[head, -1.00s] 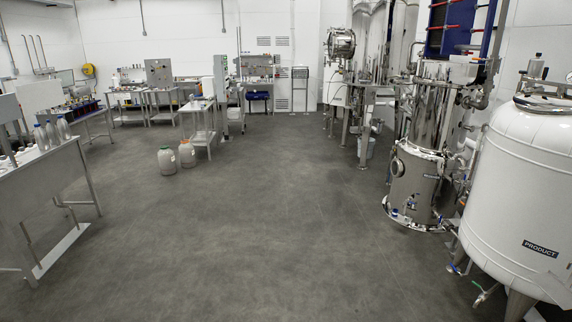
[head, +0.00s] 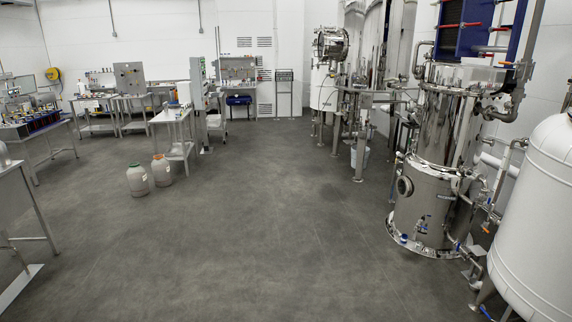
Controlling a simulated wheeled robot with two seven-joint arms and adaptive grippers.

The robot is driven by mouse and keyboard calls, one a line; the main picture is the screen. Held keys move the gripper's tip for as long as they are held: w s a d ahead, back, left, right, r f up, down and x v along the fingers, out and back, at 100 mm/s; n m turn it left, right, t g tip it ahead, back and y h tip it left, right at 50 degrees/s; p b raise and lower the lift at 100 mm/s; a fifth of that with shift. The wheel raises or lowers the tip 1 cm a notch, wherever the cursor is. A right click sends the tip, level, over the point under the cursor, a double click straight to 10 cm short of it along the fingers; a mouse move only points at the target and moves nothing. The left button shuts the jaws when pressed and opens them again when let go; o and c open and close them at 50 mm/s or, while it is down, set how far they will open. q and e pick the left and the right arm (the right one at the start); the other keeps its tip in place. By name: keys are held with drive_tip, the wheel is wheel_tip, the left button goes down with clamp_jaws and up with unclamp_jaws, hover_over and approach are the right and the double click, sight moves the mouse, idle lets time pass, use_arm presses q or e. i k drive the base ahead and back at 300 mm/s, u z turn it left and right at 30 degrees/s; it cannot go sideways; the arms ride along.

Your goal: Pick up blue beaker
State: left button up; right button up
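I cannot make out a blue beaker in the head view. Small bottles and glassware stand on the left bench (head: 50,158), with some blue and dark items (head: 38,122) among them, too small to tell apart. More small items stand on the far benches. A blue item (head: 238,100) sits on the low shelf of the back bench; its kind is unclear. Neither of my grippers shows in the head view.
Open grey floor (head: 250,230) lies ahead. Two grey jugs, one with a green cap (head: 138,181) and one with an orange cap (head: 161,170), stand by a table (head: 172,117). A steel evaporator tank (head: 432,170) and a white tank (head: 540,210) line the right. A near table edge (head: 15,210) is at left.

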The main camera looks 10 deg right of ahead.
sight(404, 238)
drive_tip(key=z, duration=0.45)
drive_tip(key=i, duration=1.95)
drive_tip(key=z, duration=0.8)
drive_tip(key=i, duration=1.65)
drive_tip(key=u, duration=0.25)
drive_tip(key=i, duration=0.75)
drive_tip(key=u, duration=0.75)
drive_tip(key=i, duration=0.85)
drive_tip(key=z, duration=0.55)
drive_tip(key=i, duration=0.8)
drive_tip(key=z, duration=0.65)
